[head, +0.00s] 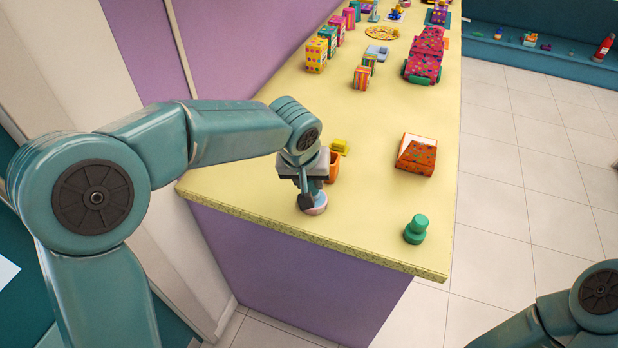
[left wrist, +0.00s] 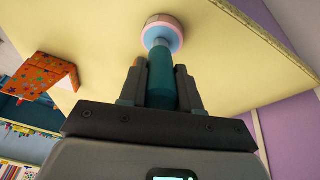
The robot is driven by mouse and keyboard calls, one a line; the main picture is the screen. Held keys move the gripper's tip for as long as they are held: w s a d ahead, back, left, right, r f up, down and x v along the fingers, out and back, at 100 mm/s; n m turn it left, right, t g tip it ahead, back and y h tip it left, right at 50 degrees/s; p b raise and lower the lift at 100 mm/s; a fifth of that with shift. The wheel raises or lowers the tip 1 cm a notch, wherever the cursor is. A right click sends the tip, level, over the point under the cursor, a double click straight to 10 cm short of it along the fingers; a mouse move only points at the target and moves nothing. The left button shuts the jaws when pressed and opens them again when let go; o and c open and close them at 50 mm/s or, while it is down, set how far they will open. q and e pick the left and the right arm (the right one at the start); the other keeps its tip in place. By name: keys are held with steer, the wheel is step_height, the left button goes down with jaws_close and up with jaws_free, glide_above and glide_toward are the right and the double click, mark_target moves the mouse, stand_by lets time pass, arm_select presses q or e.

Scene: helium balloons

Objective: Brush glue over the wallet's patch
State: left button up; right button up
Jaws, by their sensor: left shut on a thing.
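My left gripper (head: 306,196) is shut on a teal cylindrical handle (left wrist: 162,78) near the front left of the yellow counter. At the handle's far end is a round pink and pale blue piece (left wrist: 162,33); it also shows below the fingers in the head view (head: 317,206). I cannot tell whether this piece is part of the held tool or a small pot around its tip. An orange patterned, wedge-shaped thing with a cream face (head: 416,155), possibly the wallet, lies to the right, apart from the gripper. It also shows in the left wrist view (left wrist: 40,78). My right gripper is out of view.
A green knobbed object (head: 416,229) stands near the counter's front right corner. An orange container (head: 333,167) and a yellow block (head: 339,147) are close behind my left gripper. Patterned boxes (head: 316,55) and a pink toy vehicle (head: 424,58) stand farther back. The counter (head: 375,205) is clear mid-front.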

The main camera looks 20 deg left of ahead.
arm_select(q)
steer(key=shift+r+p, duration=2.45)
steer(key=shift+r, duration=1.1)
steer(key=shift+f, duration=0.1)
